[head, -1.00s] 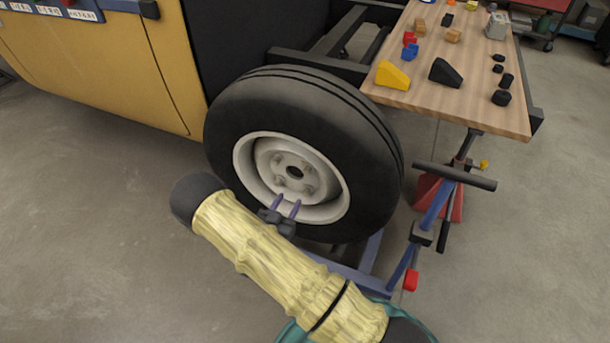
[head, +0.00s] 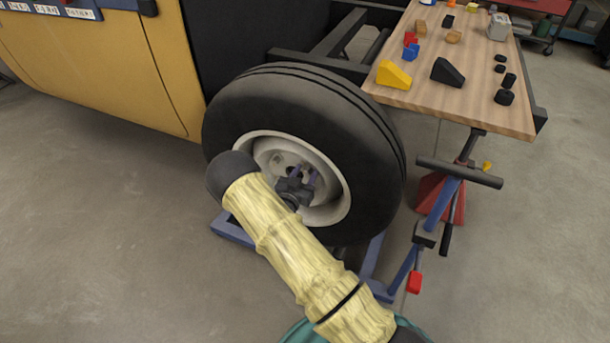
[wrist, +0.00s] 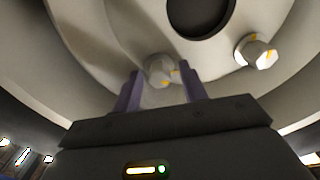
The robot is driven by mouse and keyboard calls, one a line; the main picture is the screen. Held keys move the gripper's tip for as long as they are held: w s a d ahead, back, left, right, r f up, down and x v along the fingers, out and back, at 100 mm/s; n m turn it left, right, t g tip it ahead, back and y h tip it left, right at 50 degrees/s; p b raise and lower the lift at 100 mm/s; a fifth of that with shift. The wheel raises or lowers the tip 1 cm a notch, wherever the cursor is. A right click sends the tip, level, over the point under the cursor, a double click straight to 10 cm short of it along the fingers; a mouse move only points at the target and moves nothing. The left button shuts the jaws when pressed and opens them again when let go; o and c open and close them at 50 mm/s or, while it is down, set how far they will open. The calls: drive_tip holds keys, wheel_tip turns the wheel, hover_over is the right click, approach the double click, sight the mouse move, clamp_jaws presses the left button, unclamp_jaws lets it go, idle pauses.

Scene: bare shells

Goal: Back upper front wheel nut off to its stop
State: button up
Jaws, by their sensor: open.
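The wheel (head: 240,110) has a black tyre and a pale rim, with the hub largely hidden behind my gripper and arm in the head view. My gripper (head: 303,173) is open in front of the hub, pointing at it. In the wrist view its two purple fingers (wrist: 161,82) stand to either side of a pale wheel nut (wrist: 160,70) with a yellow mark. I cannot tell whether the fingers touch this nut, nor which nut of the wheel it is. A second nut (wrist: 257,52), also yellow-marked, sits to the right. The dark centre hole (wrist: 200,12) lies above, between them.
A wooden bench (head: 440,100) at the right holds a yellow wedge (head: 393,74), a black wedge (head: 446,72) and small parts. A stand with a red base (head: 428,192) is right of the wheel. The yellow body panel (head: 150,70) is at left. Floor at the left is clear.

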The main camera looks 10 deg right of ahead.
clamp_jaws()
